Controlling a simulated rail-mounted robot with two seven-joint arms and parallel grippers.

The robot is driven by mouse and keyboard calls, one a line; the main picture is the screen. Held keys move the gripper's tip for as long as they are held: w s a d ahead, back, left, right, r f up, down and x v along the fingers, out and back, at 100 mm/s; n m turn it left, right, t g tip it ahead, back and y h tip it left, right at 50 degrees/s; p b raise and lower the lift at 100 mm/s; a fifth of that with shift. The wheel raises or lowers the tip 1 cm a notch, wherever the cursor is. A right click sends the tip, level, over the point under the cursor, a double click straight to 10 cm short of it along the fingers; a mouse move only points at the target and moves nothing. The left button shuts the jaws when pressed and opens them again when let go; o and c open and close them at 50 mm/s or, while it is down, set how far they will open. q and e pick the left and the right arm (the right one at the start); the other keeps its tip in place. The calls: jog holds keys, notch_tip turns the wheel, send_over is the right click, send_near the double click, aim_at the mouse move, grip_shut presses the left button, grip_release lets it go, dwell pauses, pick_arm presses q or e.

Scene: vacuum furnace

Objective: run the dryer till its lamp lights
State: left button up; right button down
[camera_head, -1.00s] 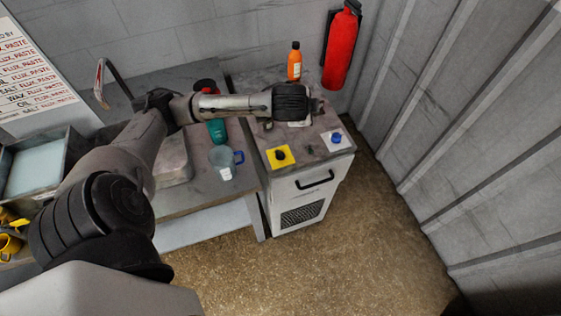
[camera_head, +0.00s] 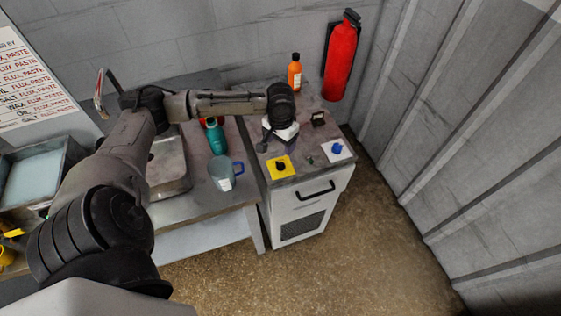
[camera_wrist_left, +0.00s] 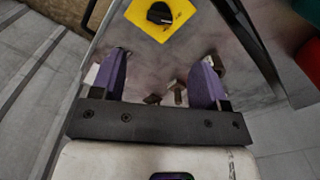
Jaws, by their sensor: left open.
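A white-fronted cabinet (camera_head: 300,194), which may be the dryer, has a black handle and a dark grille. On its worn top are a yellow plate (camera_head: 271,170) with a black knob (camera_head: 280,166), a white plate with a blue knob (camera_head: 337,148), and a small dark green stud (camera_head: 310,160) that shows no glow. My left gripper (camera_head: 276,146) is open and empty above the cabinet top, behind the yellow plate. In the left wrist view the purple fingers (camera_wrist_left: 161,78) are spread, and the black knob (camera_wrist_left: 159,13) lies beyond them. My right gripper is out of view.
An orange bottle (camera_head: 295,71) and a small black bracket (camera_head: 318,118) stand at the back of the top. A red extinguisher (camera_head: 341,58) hangs behind. A clear mug (camera_head: 222,173) and a teal bottle (camera_head: 217,138) stand on the left bench. The floor in front is clear.

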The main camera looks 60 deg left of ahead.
aim_at(281, 163)
pick_arm(q)
notch_tip(281, 163, down, 11)
jog(key=shift+r+b, duration=0.1)
jog(key=shift+b, duration=0.6)
jog(key=shift+c, duration=0.4)
jog(key=c, duration=0.8)
jog(key=shift+r+p, duration=0.15)
jog(key=shift+p, duration=0.4)
jog(key=shift+c, duration=0.2)
jog(key=m+p, duration=0.6)
jog(key=p, duration=0.1)
jog(key=shift+r, duration=0.1)
jog(key=m+p, duration=0.2)
jog(key=m, duration=0.1)
jog(key=shift+m, duration=0.4)
jog(key=shift+f+m+p, duration=0.2)
jog(key=shift+m+p, duration=0.4)
jog(key=shift+m, duration=0.6)
